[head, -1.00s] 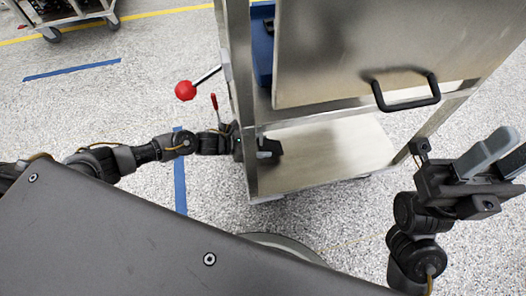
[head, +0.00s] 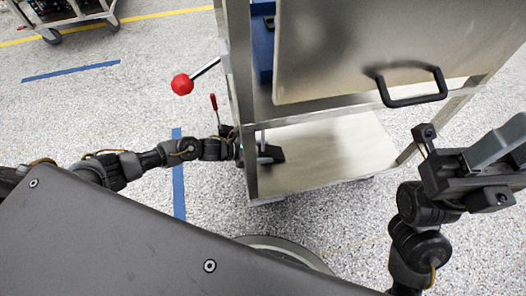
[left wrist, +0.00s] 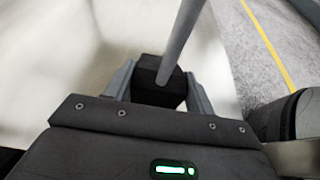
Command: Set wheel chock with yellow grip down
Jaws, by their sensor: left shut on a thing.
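My left gripper (left wrist: 160,88) is shut on a black block (left wrist: 152,86) with a grey rod rising from it. This block looks like the wheel chock; no yellow grip shows in any view. In the head view the dark block (head: 271,154) is at the left end of the cart's lower shelf (head: 330,155), with the left gripper (head: 253,153) partly hidden behind the cart's post. I cannot tell whether the block touches the shelf. My right gripper (head: 510,150) is at the right edge, partly cut off, its fingers apart with nothing seen between them.
The metal cart has a black handle (head: 412,88) on its upper panel and a blue thing (head: 262,50) inside. A red-knobbed lever (head: 182,84) and a smaller red-tipped lever (head: 214,103) stick out at its left. Blue tape (head: 178,190) marks the floor.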

